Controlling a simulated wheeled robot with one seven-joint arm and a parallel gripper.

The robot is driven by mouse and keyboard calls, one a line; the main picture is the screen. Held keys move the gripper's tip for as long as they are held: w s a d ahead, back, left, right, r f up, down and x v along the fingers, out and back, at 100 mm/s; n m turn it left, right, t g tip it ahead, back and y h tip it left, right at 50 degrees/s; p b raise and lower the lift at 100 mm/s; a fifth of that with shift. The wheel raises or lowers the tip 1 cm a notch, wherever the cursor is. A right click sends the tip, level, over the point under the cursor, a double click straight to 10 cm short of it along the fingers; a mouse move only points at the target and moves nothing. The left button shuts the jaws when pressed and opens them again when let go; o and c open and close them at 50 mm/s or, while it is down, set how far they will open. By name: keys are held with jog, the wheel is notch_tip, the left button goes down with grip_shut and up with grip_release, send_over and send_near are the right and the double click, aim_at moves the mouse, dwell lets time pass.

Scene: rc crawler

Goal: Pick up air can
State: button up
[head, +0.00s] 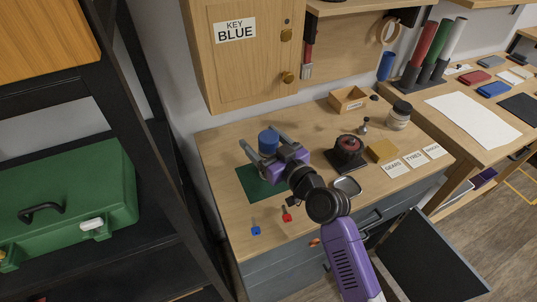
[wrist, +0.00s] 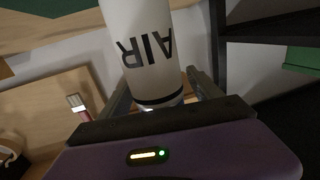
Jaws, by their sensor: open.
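The air can is white with a dark band and upside-down "AIR" lettering in the wrist view (wrist: 140,45). In the head view its blue top (head: 268,137) shows over the workbench, and my gripper hides most of its body. My gripper (head: 262,146) is open, with one finger on each side of the can. In the wrist view the can stands between the fingers of my gripper (wrist: 160,88). I cannot tell whether either finger touches it.
A green mat (head: 252,185) lies below my gripper. Blue (head: 255,231) and red (head: 287,217) keys lie in front. A dark-based round part (head: 347,150), yellow block (head: 382,151) and jar (head: 398,116) stand to the right. A wooden cabinet (head: 245,65) hangs behind.

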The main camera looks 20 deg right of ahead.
jog(key=shift+c, duration=0.4)
jog(key=c, duration=1.4)
grip_shut()
jog(key=shift+r, duration=0.15)
